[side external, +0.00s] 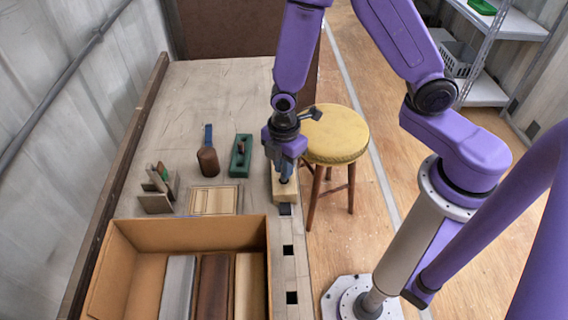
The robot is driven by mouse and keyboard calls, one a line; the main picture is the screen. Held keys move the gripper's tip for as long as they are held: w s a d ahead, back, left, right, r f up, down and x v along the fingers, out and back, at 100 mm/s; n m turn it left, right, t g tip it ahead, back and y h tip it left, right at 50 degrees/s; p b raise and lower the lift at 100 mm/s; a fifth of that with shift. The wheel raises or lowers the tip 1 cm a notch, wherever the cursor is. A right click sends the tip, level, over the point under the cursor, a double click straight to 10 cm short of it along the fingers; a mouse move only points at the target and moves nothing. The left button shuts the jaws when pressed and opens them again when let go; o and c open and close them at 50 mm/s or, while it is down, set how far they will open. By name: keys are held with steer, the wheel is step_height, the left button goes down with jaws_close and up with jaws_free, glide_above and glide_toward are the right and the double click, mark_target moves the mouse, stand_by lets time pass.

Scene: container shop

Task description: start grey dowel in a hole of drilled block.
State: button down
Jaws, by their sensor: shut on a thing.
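The drilled block (289,196) is a pale wooden block on the right edge of the bench, in front of the stool. My gripper (285,175) points down directly over the block and is shut on the grey dowel. The dowel is almost wholly hidden by the fingers; only a small dark piece shows below them, at the block's top. I cannot tell whether its lower end is in a hole or only above or touching the top face. The block's holes are hidden by my gripper at this angle.
A cardboard box (118,270) with long boards stands at the front of the bench (200,90). Left of the block are a green plane-like tool (240,158), a brown mallet (208,160), a flat wooden panel (213,201) and a small holder (157,200). A yellow stool (336,134) stands close right.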

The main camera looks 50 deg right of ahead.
steer(key=shift+f, duration=0.75)
stand_by(0.5)
steer(key=c, duration=1)
jaws_free()
steer(key=shift+r, duration=0.15)
steer(key=shift+r, duration=3.35)
